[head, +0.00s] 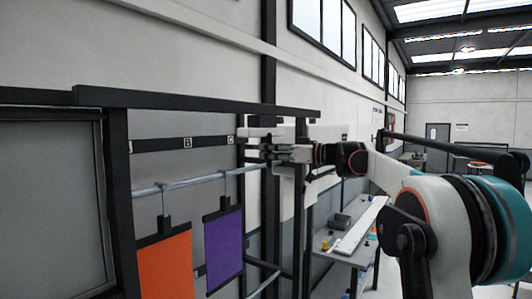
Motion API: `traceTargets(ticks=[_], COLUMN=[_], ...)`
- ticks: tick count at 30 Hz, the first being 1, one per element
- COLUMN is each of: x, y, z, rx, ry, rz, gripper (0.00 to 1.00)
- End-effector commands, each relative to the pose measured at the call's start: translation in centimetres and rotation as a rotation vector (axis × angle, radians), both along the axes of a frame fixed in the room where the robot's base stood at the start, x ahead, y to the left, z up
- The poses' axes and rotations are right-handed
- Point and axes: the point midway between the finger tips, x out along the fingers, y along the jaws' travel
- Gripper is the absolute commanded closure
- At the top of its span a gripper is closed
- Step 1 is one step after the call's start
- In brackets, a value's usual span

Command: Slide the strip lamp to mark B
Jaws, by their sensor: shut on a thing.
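Mark B (187,142) is a small light label on a dark horizontal rail (160,144) on the grey wall panel. Mark C (230,139) is on the same rail, to its right. My gripper (262,148) is right of mark C, at the rail's right end, with its fingers pointing left. A white piece with a vertical strip (287,195), which looks like the strip lamp, shows behind and below the gripper. My gripper is shut on it, but the fingers are small here and the contact is unclear.
An orange sheet (167,266) and a purple sheet (223,247) hang from a grey bar (190,182) below the rail. A dark frame post (121,200) stands at left. A bench (345,245) with a long white piece and a grey bin (340,222) is behind, below my arm.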

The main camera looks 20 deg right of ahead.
Motion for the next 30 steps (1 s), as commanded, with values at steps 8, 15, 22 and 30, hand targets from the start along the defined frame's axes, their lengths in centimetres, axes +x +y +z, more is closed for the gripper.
traceTargets(ticks=[8,15,22,30], x=[0.0,0.0,-0.7,-4.2], y=[-0.1,0.0,-0.7,-4.4], z=[-0.1,0.0,0.0,0.0], rx=[-0.001,-0.001,0.000,0.000], ry=[0.000,0.001,0.000,0.000], rz=[-0.001,0.000,-0.002,-0.004], gripper=[0.69,0.66,0.66,0.66])
